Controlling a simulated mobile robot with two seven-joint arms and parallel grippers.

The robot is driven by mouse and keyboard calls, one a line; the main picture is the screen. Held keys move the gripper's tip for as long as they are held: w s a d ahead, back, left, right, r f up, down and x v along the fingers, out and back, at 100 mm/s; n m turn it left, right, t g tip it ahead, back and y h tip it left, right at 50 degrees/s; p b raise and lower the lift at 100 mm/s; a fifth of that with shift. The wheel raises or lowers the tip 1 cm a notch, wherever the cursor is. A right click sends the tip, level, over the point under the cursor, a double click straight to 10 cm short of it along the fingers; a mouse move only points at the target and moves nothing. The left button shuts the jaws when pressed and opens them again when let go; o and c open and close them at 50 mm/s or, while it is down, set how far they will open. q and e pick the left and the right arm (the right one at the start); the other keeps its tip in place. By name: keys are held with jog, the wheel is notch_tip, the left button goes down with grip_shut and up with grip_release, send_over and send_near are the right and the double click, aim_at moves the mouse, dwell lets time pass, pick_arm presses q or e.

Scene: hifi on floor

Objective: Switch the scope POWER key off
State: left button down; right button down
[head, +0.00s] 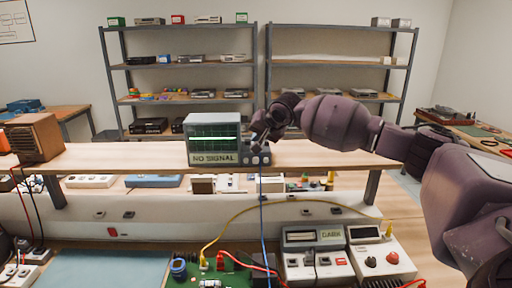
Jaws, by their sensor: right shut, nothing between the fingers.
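The scope (214,134) stands on the raised wooden shelf of the bench, its screen reading "NO SIGNAL" with a bright trace line above. Its control panel (256,159) is on the right side, with small knobs or keys along the bottom. My right gripper (255,140) is shut and empty at the upper part of this panel, its arm reaching in from the right. It hides part of the panel, and I cannot make out the POWER key or whether the fingers touch it. My left gripper is not in view.
A blue cable (262,215) hangs from the panel to the lower bench. A brown wooden box (34,137) stands at left; the shelf between is clear.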

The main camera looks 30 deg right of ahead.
jog(key=shift+f, duration=0.15)
jog(key=shift+f, duration=0.3)
jog(key=shift+r, duration=0.45)
jog(key=shift+r, duration=0.1)
jog(key=shift+r, duration=2.9)
